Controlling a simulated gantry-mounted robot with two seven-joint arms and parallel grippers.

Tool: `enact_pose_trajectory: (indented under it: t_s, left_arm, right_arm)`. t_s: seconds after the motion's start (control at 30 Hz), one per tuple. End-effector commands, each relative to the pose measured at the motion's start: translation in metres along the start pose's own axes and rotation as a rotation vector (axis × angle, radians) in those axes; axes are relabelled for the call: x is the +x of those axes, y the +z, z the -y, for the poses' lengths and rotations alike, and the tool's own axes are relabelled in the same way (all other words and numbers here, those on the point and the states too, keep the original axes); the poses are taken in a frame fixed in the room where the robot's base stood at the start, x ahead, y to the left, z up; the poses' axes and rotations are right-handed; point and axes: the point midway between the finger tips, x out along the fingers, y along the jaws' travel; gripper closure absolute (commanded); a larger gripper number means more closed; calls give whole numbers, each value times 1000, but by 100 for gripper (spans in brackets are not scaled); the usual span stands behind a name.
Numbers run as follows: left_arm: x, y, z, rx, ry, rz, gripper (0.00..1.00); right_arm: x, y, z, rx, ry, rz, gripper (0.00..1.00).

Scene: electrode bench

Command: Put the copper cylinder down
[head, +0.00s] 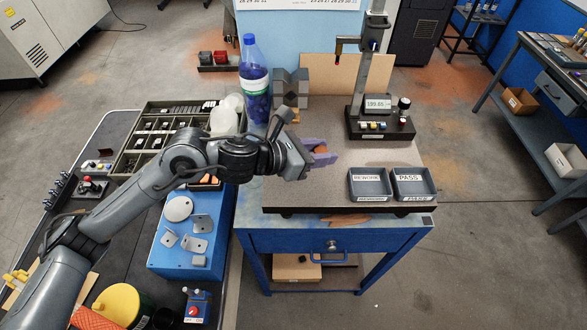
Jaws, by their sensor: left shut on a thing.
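My left gripper (322,155) reaches in from the left over the grey bench plate (300,197). Its purple fingers are shut on a small orange-brown piece, the copper cylinder (320,149), which is mostly hidden between them. I cannot tell how far above the plate it is held. My right gripper is not in view.
Two dark trays, marked REWORK (369,184) and PASS (413,184), stand right of the gripper. A gauge stand (378,122) with a display is behind them. A blue-capped bottle (255,90) and grey V-blocks (290,88) stand behind the arm. The plate's middle is clear.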

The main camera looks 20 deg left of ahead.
Motion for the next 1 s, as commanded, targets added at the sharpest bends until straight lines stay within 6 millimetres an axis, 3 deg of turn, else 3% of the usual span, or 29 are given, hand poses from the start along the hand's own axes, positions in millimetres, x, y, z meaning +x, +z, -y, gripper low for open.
enact_pose_trajectory:
  t_s: [0.23, 0.5, 0.67, 1.0]
  left_arm:
    - [-29, -46, -28, -2, 3, -4, 100]
    - [-46, -70, -43, 0, 0, 2, 100]
    - [-46, -77, -44, 1, 0, 1, 100]
    - [-32, -109, -44, 0, -1, 1, 100]
  right_arm:
    - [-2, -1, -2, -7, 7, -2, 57]
    - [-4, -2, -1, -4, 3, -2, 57]
    - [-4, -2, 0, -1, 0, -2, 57]
    - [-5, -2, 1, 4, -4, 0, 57]
